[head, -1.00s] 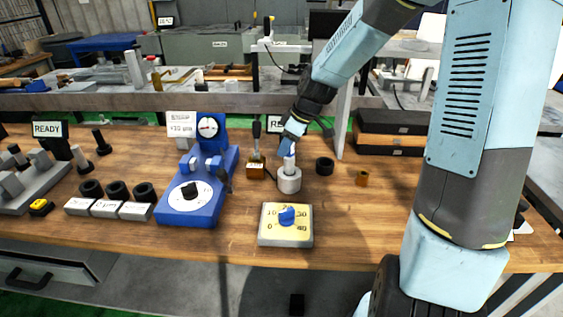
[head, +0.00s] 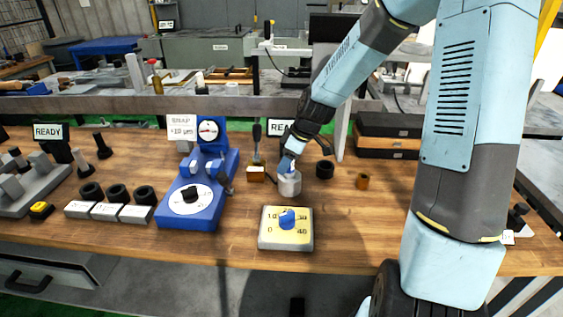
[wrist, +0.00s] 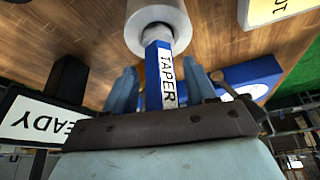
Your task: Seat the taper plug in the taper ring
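The taper plug (wrist: 152,75) has a blue handle with a white TAPER label. It stands in line with the pale taper ring (head: 289,186), also at the top of the wrist view (wrist: 142,30). My gripper (head: 291,165) is low over the ring. In the wrist view, its two fingers (wrist: 158,82) stand on both sides of the handle with a visible gap on each side, so it looks open.
A yellow-faced dial block (head: 286,241) is in front of the ring. A blue gauge stand (head: 188,210) is to the left. The bench front right of the dial is clear.

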